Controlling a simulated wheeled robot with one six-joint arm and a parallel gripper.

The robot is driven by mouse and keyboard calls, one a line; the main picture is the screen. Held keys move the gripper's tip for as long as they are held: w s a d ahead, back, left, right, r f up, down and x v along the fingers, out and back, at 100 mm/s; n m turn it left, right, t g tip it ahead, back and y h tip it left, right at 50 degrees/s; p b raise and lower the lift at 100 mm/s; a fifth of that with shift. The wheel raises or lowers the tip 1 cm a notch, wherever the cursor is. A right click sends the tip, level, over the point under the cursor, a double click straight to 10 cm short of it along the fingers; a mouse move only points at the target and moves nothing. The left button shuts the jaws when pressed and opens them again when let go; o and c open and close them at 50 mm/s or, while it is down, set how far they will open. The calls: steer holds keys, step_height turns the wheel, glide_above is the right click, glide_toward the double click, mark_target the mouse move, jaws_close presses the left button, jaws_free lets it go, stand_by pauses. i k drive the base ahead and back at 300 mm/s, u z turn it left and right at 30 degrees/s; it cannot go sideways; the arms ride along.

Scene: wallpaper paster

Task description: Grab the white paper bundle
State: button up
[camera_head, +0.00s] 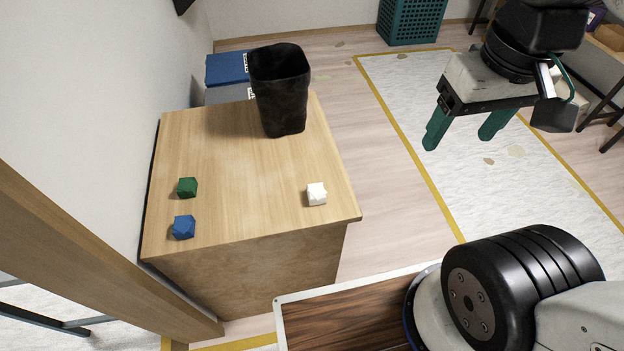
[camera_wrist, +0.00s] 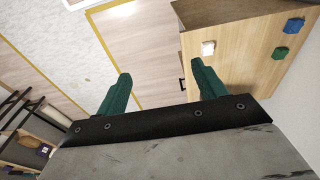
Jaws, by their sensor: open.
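The white paper bundle (camera_head: 316,194) is a small crumpled cube near the front right corner of the wooden cabinet top (camera_head: 235,165). It also shows in the wrist view (camera_wrist: 208,48), just beyond the right green finger. My gripper (camera_head: 466,136) is open and empty, with two green fingers apart. In the head view it hangs up and to the right of the cabinet, over the floor side, well apart from the bundle. In the wrist view the gripper (camera_wrist: 160,86) has nothing between its fingertips but floor behind.
A green bundle (camera_head: 187,187) and a blue bundle (camera_head: 184,227) lie at the cabinet's left. A black bin (camera_head: 281,90) stands at its back. Blue and grey boxes (camera_head: 228,70) are behind. A teal basket (camera_head: 411,20) stands on the floor. A wall borders the left.

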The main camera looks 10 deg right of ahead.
mark_target(317, 193)
steer(key=z, duration=2.1)
steer(key=k, duration=1.4)
steer(key=u, duration=0.45)
